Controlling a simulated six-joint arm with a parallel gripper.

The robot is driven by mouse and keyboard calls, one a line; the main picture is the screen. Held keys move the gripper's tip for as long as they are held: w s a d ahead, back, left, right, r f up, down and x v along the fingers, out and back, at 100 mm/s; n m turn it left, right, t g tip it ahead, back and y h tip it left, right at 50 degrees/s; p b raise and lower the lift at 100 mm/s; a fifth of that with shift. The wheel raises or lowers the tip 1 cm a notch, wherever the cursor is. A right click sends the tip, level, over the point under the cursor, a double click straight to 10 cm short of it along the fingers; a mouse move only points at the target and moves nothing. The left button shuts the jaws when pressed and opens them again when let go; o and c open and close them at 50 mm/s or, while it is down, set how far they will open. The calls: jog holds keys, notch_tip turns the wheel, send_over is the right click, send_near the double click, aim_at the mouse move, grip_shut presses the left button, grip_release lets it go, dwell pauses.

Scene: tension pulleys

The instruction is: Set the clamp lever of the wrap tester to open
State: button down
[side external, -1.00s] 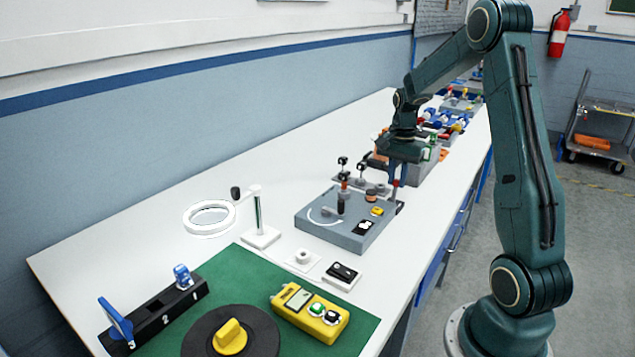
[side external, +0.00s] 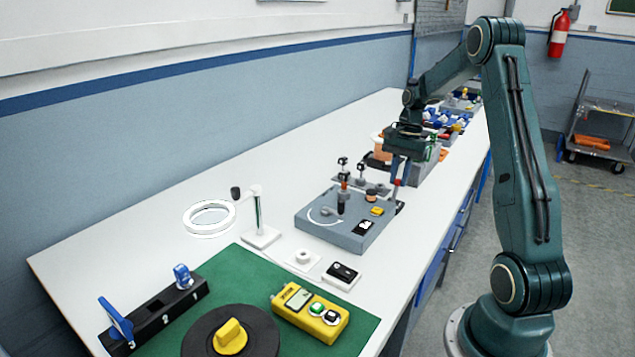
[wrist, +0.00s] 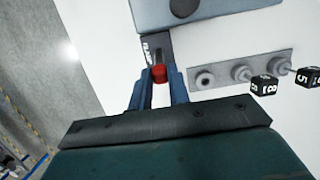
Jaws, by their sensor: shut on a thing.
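The wrap tester (side external: 340,232) is a grey block with posts and knobs on top, in the middle of the bench in the side view. Its clamp lever has a red tip (wrist: 158,73) and stands by a small dark labelled plate (wrist: 156,47) beside the block. My gripper (side external: 399,178) points down at the tester's far right corner. In the wrist view its blue fingers (wrist: 159,80) are shut on the red tip, one on each side. The lever's lower part is mostly hidden, and its exact angle is hard to tell.
A strip with grey round fittings (wrist: 240,73) and black numbered cubes (wrist: 264,88) lies close to my fingers. More grey and orange equipment stands behind my gripper. In front are a white ring stand (side external: 262,236) and a green mat (side external: 235,270).

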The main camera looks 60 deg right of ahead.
jog(key=shift+d, duration=0.1)
jog(key=c, duration=1.3)
grip_release()
jog(key=shift+r, duration=0.1)
jog(key=v, duration=0.7)
jog(key=shift+r, duration=0.15)
